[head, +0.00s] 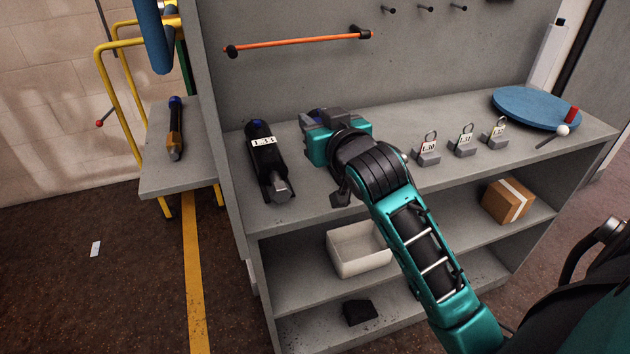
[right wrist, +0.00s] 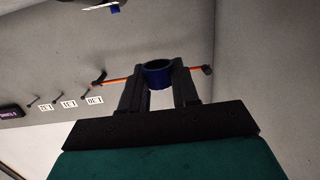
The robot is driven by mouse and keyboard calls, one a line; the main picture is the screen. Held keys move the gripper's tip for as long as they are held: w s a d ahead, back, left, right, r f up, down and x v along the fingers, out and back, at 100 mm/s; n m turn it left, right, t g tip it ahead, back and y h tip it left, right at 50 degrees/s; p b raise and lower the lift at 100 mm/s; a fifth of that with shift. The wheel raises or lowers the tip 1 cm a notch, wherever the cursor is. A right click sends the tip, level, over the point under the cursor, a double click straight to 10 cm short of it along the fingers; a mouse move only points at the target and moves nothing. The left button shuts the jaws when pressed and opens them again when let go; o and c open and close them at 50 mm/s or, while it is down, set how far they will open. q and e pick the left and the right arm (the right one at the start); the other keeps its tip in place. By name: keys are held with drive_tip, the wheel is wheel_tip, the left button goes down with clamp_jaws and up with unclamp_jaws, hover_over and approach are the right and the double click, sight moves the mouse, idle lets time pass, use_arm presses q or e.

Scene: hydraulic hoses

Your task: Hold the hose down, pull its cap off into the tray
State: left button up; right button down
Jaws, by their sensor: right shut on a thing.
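A short black hose (head: 264,157) with a white label lies on the grey shelf top, a grey metal fitting at its near end and a dark blue tint at its far end. My right gripper (head: 316,122) is just right of the hose, apart from it. In the right wrist view, my right gripper (right wrist: 160,88) is shut on a blue ring-shaped cap (right wrist: 157,74). In the head view the gripper mostly hides the cap. A white open tray (head: 345,268) stands on the shelf below. My left gripper is not in view.
Padlocks with number tags (head: 463,149) stand right on the top, before a round blue disc (head: 535,104). A cardboard box (head: 508,200) and a black item (head: 359,311) are lower. An orange rod (head: 300,41) is on the back panel. Another hose (head: 175,128) lies on the left side shelf.

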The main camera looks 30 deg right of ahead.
drive_tip(key=b, duration=0.2)
hover_over(317, 186)
wheel_tip(317, 186, down, 8)
drive_tip(key=shift+f, duration=0.1)
wheel_tip(317, 186, down, 4)
drive_tip(key=shift+f+b, duration=0.1)
drive_tip(key=shift+b, duration=0.55)
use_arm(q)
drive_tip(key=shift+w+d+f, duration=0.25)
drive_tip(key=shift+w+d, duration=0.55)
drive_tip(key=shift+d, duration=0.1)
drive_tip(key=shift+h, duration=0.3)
use_arm(e)
drive_tip(key=shift+f, duration=0.2)
drive_tip(key=c, duration=0.9)
unclamp_jaws()
drive_tip(key=shift+o, duration=0.3)
drive_tip(key=shift+r, duration=0.1)
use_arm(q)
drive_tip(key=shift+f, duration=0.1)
